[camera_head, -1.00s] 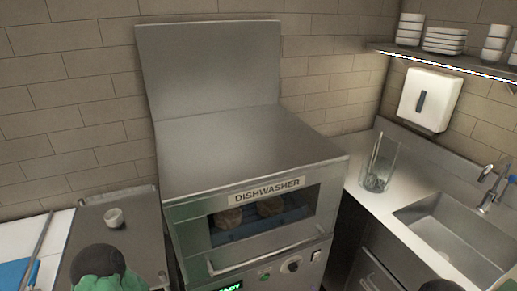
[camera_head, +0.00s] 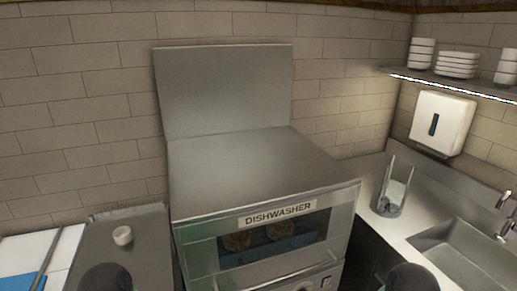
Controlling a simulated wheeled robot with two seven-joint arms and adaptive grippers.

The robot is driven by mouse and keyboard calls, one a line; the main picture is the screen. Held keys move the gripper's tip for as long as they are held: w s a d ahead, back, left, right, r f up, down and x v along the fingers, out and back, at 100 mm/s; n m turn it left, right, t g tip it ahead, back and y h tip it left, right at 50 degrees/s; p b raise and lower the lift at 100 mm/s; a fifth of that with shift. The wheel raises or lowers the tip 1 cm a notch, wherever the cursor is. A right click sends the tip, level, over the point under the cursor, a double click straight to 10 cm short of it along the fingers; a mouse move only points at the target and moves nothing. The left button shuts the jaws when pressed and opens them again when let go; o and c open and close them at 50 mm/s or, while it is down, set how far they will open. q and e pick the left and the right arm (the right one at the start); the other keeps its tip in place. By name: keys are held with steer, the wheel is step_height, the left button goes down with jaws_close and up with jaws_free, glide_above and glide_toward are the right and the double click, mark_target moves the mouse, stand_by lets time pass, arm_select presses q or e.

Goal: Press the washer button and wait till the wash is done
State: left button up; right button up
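The steel dishwasher (camera_head: 290,262) stands in the middle of the head view, its labelled front door shut. Through its window (camera_head: 272,240) I see roundish light items on a blue rack. Part of a round control (camera_head: 327,283) shows at the bottom edge below the door; the rest of the control panel is cut off, and I cannot make out the washer button. Dark rounded parts of my arms show at the bottom left and bottom right. Neither gripper's fingers are in view.
A clear container (camera_head: 389,197) stands on the right counter beside the sink (camera_head: 470,252). A white dispenser (camera_head: 442,122) hangs on the wall below a shelf of white dishes (camera_head: 457,62).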

steer(key=shift+s, duration=0.15)
jaws_close()
stand_by(1.3)
